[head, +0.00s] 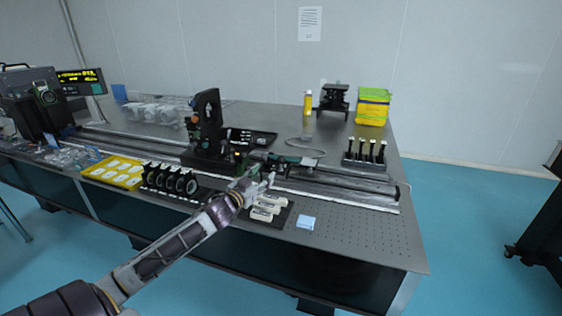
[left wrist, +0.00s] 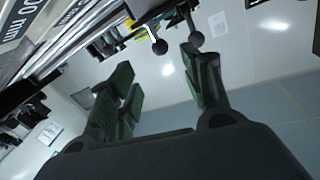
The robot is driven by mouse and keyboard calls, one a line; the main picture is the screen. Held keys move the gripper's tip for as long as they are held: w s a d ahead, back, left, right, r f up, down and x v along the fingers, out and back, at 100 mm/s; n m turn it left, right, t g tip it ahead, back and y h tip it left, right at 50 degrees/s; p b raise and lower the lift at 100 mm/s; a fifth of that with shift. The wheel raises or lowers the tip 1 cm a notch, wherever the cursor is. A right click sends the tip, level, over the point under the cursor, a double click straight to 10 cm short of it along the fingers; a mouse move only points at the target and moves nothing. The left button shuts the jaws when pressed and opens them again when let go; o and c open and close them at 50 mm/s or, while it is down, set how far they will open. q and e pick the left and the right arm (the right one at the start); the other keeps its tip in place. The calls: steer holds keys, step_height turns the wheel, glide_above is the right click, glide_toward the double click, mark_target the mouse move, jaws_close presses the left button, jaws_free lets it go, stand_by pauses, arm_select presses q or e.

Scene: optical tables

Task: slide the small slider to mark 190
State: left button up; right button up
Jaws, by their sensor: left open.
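A long rail (head: 345,186) runs along the optical table. A low dark carriage (head: 284,160) sits on it just behind my left gripper; I cannot tell for sure that it is the small slider. A scale strip (left wrist: 75,15) with large "mm" lettering shows at upper left. Mark 190 is not readable.
A tall black mount (head: 207,122) stands on the rail left of my gripper. Black ring mounts (head: 170,181) and a yellow tray (head: 112,172) lie front left. A dark tray with white pieces (head: 268,208) lies below the gripper.

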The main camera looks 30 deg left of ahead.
mark_target(279, 162)
arm_select(q)
steer(key=shift+w, duration=0.2)
arm_select(e)
steer(key=shift+r, duration=0.1)
arm_select(q)
steer(key=shift+w+a+b, duration=0.15)
steer(key=shift+w+b, duration=0.3)
steer(key=shift+w, duration=4)
steer(key=shift+w+a, duration=0.1)
steer(key=shift+w, duration=2.1)
arm_select(e)
steer(key=shift+w+a+r, duration=0.2)
steer(key=shift+a+r, duration=0.1)
steer(key=shift+r, duration=0.5)
steer(key=shift+w+a+r, duration=0.15)
steer(key=shift+a+r, duration=0.15)
steer(key=shift+r, duration=0.5)
